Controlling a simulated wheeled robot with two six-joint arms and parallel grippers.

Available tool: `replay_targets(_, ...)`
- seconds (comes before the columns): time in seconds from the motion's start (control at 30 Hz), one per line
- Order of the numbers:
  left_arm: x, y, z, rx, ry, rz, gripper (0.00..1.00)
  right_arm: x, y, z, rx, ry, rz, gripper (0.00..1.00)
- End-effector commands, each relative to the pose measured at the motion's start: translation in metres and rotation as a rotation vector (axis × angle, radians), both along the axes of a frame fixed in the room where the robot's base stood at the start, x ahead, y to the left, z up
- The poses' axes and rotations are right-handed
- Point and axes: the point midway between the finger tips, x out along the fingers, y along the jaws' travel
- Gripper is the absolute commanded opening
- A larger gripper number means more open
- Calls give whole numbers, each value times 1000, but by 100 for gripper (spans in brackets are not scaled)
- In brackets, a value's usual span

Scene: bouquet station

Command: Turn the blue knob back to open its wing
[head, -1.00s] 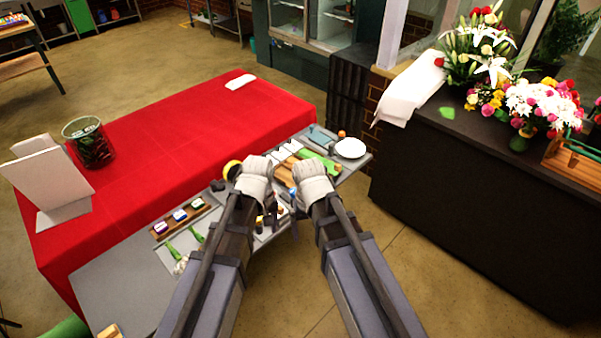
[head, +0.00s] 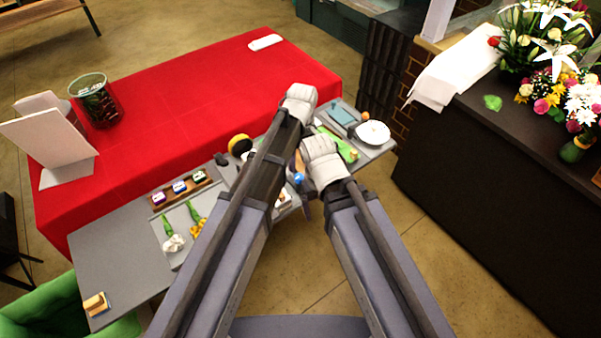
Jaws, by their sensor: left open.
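A small blue round part (head: 298,179), which looks like the blue knob, shows between my two arms, just left of my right gripper. Its wing cannot be made out, as my arms cover most of that part of the grey worktable (head: 110,245). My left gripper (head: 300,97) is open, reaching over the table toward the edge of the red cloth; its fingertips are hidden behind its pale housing. My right gripper (head: 321,150) is lower and nearer, over the worktable beside the blue part. Its fingers are hidden, so its opening does not show.
A red-covered table (head: 200,90) lies behind, with a glass jar (head: 95,102) and a white stand (head: 50,145). A wooden rack (head: 180,189), green-stemmed pieces, a yellow roll (head: 239,144) and a white plate (head: 373,133) are on the worktable. A dark counter (head: 490,190) stands right.

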Motion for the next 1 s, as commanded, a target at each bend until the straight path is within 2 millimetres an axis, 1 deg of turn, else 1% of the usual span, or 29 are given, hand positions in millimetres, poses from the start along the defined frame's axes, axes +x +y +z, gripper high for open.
replay_targets(0.03,0,0,-6,0,0,0,69,0,0,-6,0,0,-1,94)
replay_targets(0.27,-1,1,-31,0,0,-1,69,0,0,-31,0,0,-2,94)
replay_targets(0.5,-2,2,-62,0,0,-1,69,0,0,-62,0,0,-3,94)
replay_targets(0.6,-2,2,-71,0,0,-1,69,0,0,-71,0,0,-3,94)
replay_targets(0.73,-2,2,-75,0,0,-1,69,0,0,-75,0,0,-3,94)
replay_targets(1.0,-2,2,-74,0,0,-1,68,0,0,-74,0,0,-3,94)
